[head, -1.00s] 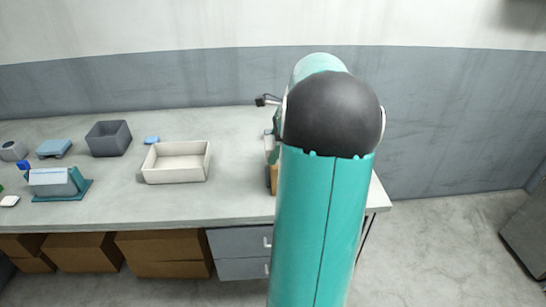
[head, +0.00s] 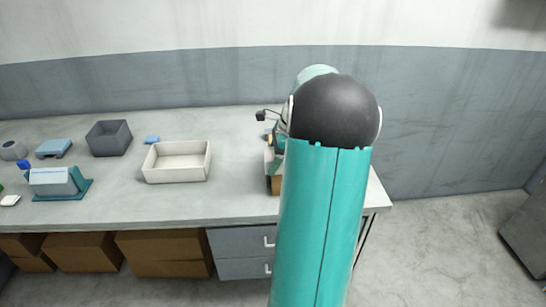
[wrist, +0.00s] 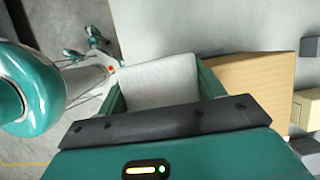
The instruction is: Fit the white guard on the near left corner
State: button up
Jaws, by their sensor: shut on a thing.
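In the wrist view my gripper (wrist: 160,92) has its two green fingers on either side of a white piece (wrist: 160,78), which I take to be the white guard. It is shut on it. A brown carton (wrist: 252,82) lies just right of the right finger. I cannot tell whether the guard touches it or which carton corner is nearest. In the head view my arm hides most of the gripper; a sliver of the carton (head: 275,185) shows below the gripper, at the table's right end.
The grey table (head: 230,195) holds an empty cream tray (head: 178,179), a dark grey bin (head: 108,140), a small blue block (head: 152,140) and a teal stand (head: 62,192) at left. Open table lies between tray and carton.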

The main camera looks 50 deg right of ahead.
jog(key=shift+f, duration=0.25)
jog(key=o, duration=1)
jog(key=shift+s+a, duration=0.1)
jog(key=shift+f, duration=0.15)
